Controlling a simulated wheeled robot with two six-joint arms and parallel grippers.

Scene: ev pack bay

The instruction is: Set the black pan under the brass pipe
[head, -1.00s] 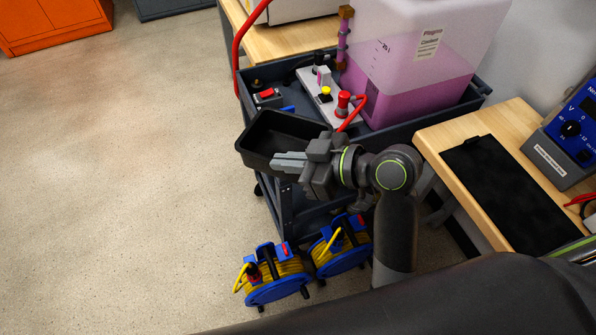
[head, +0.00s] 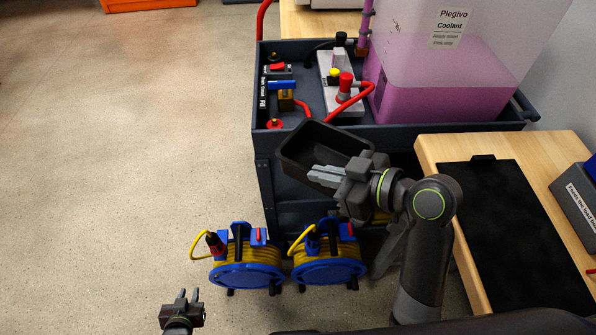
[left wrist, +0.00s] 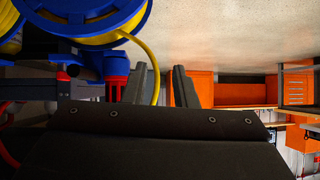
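The black pan (head: 310,146) is an open dark tray in the head view, in front of the cart's front edge. My right gripper (head: 326,178) is at its near right rim and appears shut on it; the pan looks held in the air, slightly tilted. A short brass fitting (head: 286,103) with a blue lever is inside the cart's front left part, probably the brass pipe. The pan is nearer me and to its right, apart from it. My left gripper (head: 187,297) is low at the bottom left, open and empty; its fingers also show in the left wrist view (left wrist: 160,85).
The dark cart (head: 262,150) carries a pink coolant tank (head: 440,100) and a red-knobbed valve block (head: 340,90). Two yellow-blue cable reels (head: 243,262) stand on the floor. A wooden bench (head: 440,150) with a black mat is at right. Floor at left is clear.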

